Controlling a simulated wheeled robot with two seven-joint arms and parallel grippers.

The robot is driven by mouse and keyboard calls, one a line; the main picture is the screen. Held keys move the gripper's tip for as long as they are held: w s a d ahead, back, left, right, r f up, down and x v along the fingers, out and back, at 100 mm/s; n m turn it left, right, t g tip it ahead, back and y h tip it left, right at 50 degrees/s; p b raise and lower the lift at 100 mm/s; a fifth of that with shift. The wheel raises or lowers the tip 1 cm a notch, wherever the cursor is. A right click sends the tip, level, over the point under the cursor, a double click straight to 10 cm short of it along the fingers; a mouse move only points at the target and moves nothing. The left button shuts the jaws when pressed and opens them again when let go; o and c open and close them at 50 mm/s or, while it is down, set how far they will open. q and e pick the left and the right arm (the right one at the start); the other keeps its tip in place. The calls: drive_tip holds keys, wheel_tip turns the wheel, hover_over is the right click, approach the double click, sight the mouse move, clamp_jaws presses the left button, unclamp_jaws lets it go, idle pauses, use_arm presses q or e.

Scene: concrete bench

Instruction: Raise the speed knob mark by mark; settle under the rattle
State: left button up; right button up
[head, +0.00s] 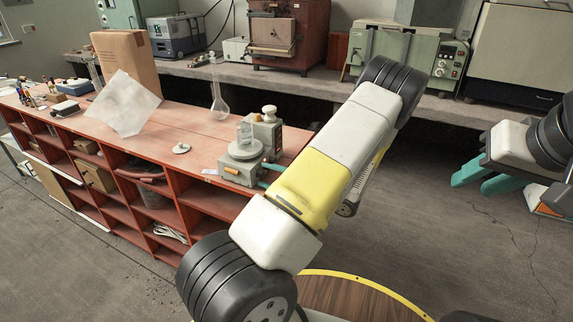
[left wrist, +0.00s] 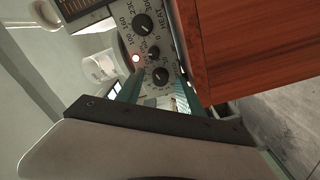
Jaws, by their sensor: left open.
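The stirrer (head: 238,172) stands at the right end of the red bench, with a glass beaker (head: 244,134) on its round plate. The lower knob's label is not readable. My left gripper (head: 267,176) is open close to the stirrer's right side; in the left wrist view its teal fingers (left wrist: 160,93) flank the lower knob's area; contact is unclear. My right gripper (head: 486,179) is open and empty, away from the bench.
A flask (head: 217,90), a small white dish (head: 181,149), a tilted translucent sheet (head: 124,104) and a cardboard box (head: 127,62) stand left of the stirrer. A grey device with a white knob (head: 268,110) stands behind it. Open floor lies right of the bench.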

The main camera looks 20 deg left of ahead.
use_arm(q)
drive_tip(key=shift+c, duration=0.4)
clamp_jaws()
